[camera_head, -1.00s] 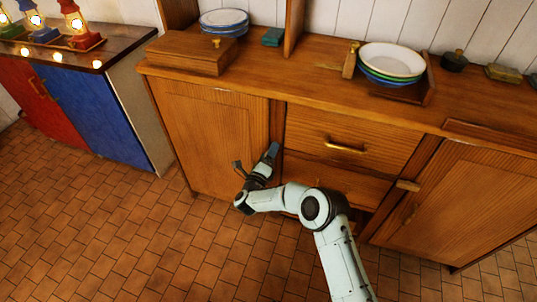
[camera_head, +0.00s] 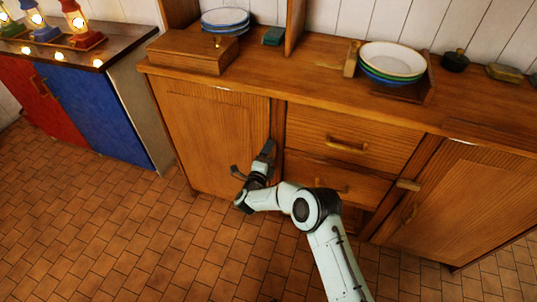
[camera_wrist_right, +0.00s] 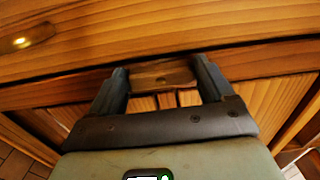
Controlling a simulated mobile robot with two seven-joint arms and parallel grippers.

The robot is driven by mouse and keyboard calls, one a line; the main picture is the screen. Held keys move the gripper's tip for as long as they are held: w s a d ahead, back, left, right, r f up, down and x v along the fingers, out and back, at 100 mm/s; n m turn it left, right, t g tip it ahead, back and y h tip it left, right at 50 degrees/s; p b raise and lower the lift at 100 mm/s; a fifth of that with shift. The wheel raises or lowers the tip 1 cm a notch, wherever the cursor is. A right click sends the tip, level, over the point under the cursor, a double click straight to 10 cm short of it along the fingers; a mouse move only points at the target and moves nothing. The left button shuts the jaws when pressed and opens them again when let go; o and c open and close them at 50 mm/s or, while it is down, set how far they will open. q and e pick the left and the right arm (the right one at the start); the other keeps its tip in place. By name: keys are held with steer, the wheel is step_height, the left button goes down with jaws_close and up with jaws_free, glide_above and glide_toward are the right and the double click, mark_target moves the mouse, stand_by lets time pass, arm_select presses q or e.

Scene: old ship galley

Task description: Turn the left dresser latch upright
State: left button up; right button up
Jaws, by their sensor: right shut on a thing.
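The wooden dresser (camera_head: 212,140) stands ahead, with a left door, drawers in the middle and a right door. My right gripper (camera_head: 267,150) is at the right edge of the left door. In the right wrist view, the two dark fingers of my right gripper (camera_wrist_right: 163,74) are on either side of the left latch (camera_wrist_right: 160,79), a small wooden piece with a round pin, and hold it. In the head view the gripper hides this latch, so I cannot tell its exact tilt. My left gripper is not in view.
The right latch (camera_head: 408,185) lies crosswise by the right door. Drawer handles (camera_head: 346,146) stick out right of my gripper. Plates (camera_head: 391,61) and a wooden box (camera_head: 188,52) stand on top. A blue cabinet (camera_head: 98,113) is at left. The tiled floor is clear.

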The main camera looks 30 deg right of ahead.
steer(key=shift+s+d+f, duration=0.1)
steer(key=shift+f, duration=0.05)
steer(key=o, duration=0.9)
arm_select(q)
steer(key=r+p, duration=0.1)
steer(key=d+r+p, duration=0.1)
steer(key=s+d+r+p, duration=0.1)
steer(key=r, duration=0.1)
arm_select(e)
steer(key=shift+o, duration=0.2)
steer(key=v, duration=1.3)
steer(key=shift+s, duration=0.15)
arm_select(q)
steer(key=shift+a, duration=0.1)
